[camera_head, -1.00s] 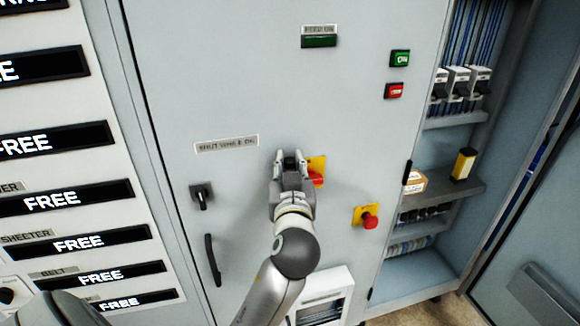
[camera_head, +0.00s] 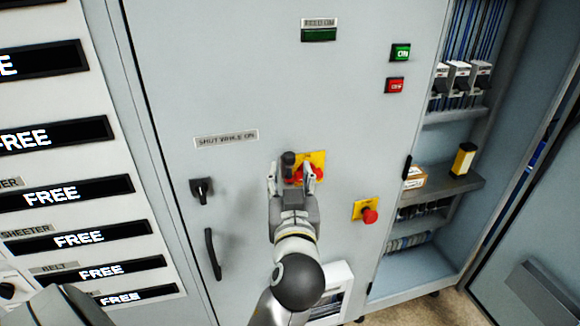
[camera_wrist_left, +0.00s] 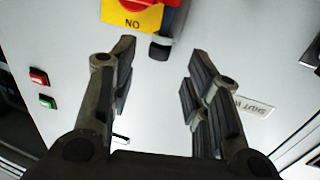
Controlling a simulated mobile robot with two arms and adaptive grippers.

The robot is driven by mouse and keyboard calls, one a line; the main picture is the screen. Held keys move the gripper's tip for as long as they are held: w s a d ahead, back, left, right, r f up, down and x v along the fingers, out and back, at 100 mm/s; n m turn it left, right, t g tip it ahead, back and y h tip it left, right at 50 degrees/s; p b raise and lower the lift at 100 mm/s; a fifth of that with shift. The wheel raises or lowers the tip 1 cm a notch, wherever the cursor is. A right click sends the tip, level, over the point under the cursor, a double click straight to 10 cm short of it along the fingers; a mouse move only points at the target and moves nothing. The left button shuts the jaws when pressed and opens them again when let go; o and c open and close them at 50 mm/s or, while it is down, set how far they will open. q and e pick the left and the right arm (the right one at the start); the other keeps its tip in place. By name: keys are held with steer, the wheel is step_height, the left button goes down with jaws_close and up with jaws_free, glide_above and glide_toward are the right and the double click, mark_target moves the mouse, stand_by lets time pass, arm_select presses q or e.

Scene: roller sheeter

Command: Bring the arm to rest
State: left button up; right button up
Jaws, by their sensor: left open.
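My left gripper (camera_head: 293,178) is in front of the grey cabinet door (camera_head: 240,80), its two fingers apart with nothing between them in the left wrist view (camera_wrist_left: 157,85). Beyond the fingertips is a red rotary switch (camera_head: 312,175) on a yellow plate (camera_head: 318,158). In the wrist view the red switch (camera_wrist_left: 160,3) and yellow plate (camera_wrist_left: 128,20) are at the top, with a dark knob-like part (camera_wrist_left: 160,48) hanging beside them. In the head view the fingers partly hide the switch. My right gripper is not seen.
A red stop button (camera_head: 370,216) on yellow sits to the right. A black door handle (camera_head: 212,254) and lock (camera_head: 202,190) are to the left. Green (camera_head: 400,52) and red (camera_head: 394,85) buttons are above right. An open cabinet with shelves (camera_head: 450,188) stands further right.

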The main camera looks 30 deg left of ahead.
arm_select(q)
steer(key=shift+v, duration=0.85)
steer(key=shift+f, duration=0.1)
